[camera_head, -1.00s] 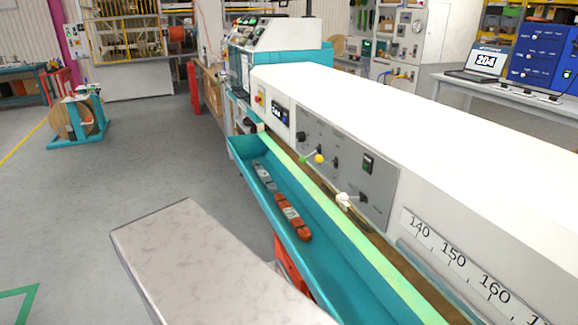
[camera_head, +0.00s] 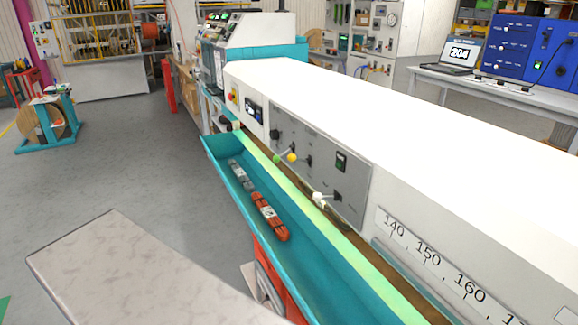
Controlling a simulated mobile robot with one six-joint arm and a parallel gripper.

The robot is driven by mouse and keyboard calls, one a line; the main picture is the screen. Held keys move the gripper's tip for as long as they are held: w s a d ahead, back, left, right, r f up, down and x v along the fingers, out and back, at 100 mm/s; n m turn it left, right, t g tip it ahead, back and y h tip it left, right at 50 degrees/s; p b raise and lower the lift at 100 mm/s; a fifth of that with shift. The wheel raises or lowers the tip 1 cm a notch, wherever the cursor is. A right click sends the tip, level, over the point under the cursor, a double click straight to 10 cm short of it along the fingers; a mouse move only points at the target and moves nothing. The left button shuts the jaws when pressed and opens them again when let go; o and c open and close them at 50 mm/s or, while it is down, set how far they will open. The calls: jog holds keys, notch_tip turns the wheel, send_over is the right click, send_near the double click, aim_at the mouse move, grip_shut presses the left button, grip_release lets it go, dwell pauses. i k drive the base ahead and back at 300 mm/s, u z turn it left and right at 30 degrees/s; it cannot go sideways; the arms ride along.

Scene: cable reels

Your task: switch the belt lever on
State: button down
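The long machine (camera_head: 380,120) with a white cover has a grey control panel (camera_head: 320,150) on its front. Lower right on the panel, a cream-coloured lever or handle (camera_head: 319,199) sticks out towards the trough. I cannot read which of these is the belt lever, or its position. Dark knobs and a dark switch with a green mark (camera_head: 341,161) are also on the panel. My gripper is not in view.
A teal trough (camera_head: 330,268) runs along the machine's front and holds a grey bundle (camera_head: 241,175) and a red-brown bundle (camera_head: 270,217). A pale grey slab (camera_head: 130,275) fills the lower left. Grey floor (camera_head: 130,175) is clear beyond it. A cable reel stand (camera_head: 48,125) stands far left.

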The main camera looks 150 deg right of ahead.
aim_at(276, 158)
jog(key=u, duration=0.75)
jog(key=k, duration=0.3)
jog(key=z, duration=3.75)
jog(key=i, duration=0.15)
jog(key=u, duration=1.65)
